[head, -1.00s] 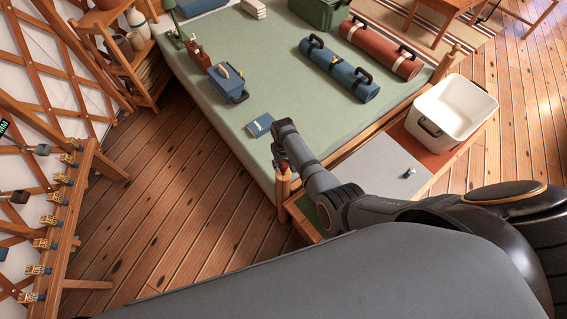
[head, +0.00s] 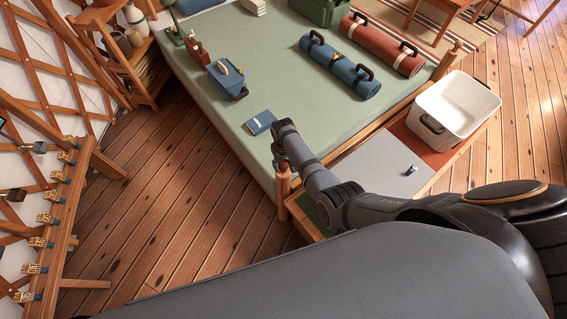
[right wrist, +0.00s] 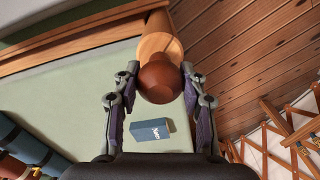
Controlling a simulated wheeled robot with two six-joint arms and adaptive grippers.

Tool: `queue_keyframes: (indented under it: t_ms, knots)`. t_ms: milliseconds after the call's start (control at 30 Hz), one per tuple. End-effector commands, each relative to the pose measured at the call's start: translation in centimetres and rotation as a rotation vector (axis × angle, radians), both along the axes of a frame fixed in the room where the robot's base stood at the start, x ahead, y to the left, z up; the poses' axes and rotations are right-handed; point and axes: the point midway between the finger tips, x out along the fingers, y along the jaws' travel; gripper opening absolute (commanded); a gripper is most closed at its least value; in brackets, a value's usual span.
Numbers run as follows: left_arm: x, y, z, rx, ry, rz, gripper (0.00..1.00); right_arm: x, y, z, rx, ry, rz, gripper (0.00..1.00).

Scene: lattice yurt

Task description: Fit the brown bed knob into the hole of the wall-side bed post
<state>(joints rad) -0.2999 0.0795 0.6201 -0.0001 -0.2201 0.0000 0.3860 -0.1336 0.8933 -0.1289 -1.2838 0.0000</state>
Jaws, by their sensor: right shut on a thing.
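My right gripper (head: 281,152) is over the near bed corner, at the top of the wall-side bed post (head: 284,190). In the right wrist view the gripper (right wrist: 159,88) is shut on the round brown bed knob (right wrist: 158,84). The lighter wooden post (right wrist: 158,42) shows right behind the knob, roughly in line with it. The knob hides the post's hole, so I cannot tell whether the knob is in it or only against it. The gripper hides the knob in the head view. My left gripper is out of view.
The green bed (head: 300,95) holds a blue book (head: 260,122), a blue case (head: 227,80) and rolled bags (head: 340,68). Another bed post (head: 453,54) stands at the right corner. A white bin (head: 453,108) is beside the bed. A wooden rack (head: 67,215) stands at left.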

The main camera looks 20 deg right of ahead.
Motion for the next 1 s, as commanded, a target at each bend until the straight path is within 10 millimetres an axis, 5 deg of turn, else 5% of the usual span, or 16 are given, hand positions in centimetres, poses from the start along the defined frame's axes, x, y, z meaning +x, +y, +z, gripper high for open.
queue_keyframes:
  t_ms: [367,400,567,1000]
  knots:
    - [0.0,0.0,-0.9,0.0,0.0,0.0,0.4,0.0,0.0,-1.1,0.0,0.0,0.0,0.11]
    - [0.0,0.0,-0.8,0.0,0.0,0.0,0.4,0.0,0.0,-0.9,0.0,0.0,0.0,0.46]
    - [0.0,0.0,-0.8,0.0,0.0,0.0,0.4,0.0,0.0,-0.9,0.0,0.0,0.0,0.68]
    - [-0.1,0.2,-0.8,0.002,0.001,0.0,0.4,0.1,0.1,0.2,0.001,-0.003,0.0,0.69]
